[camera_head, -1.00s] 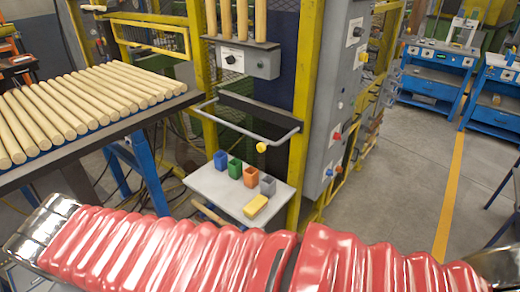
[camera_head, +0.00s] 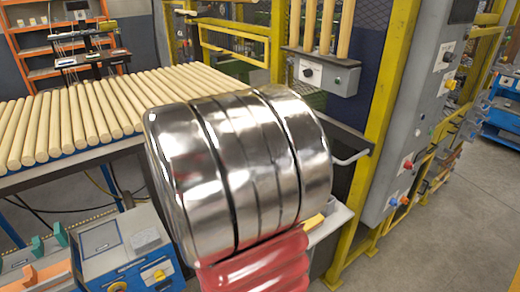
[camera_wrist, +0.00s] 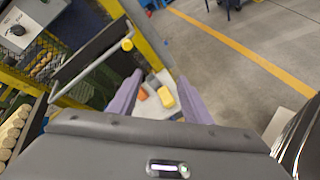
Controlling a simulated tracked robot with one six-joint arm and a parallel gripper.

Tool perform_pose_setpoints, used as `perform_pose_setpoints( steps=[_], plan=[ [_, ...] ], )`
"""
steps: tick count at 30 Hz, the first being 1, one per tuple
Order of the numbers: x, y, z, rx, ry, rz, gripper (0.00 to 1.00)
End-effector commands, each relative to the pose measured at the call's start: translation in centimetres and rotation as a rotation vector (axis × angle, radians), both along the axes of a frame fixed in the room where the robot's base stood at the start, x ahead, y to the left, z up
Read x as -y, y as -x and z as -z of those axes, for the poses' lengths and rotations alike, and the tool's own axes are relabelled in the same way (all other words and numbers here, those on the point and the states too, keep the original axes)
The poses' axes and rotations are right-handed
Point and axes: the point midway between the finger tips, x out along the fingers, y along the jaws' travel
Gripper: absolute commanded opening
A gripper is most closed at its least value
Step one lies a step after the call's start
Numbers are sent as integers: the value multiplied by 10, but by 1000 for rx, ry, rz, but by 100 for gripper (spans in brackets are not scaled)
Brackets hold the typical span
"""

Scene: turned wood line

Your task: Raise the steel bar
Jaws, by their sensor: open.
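The steel bar is a grey U-shaped handle on the yellow-framed machine. In the head view only its right corner (camera_head: 355,158) shows; my arm hides the rest. The gripper itself is not visible in the head view.
A white tray (camera_head: 338,222) is mostly hidden behind my arm. Between the fingers in the wrist view are a yellow block (camera_wrist: 166,97) and an orange cup (camera_wrist: 142,94). Wooden rods (camera_head: 80,115) lie on a table at left. A control box (camera_head: 330,75) hangs above the bar.

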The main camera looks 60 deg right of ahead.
Motion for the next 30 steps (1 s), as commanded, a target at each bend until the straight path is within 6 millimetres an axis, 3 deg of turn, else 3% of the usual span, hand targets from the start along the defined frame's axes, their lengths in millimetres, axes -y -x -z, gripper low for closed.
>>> perform_pose_setpoints(
  steps=[6, 15, 21, 30],
  plan=[
    [56, 10, 7, -235, 80, -54, 44],
    [117, 12, 27, -498, 154, -165, 44],
    [134, 10, 36, -567, 176, -209, 44],
    [134, 10, 36, -570, 178, -212, 44]
  ],
)
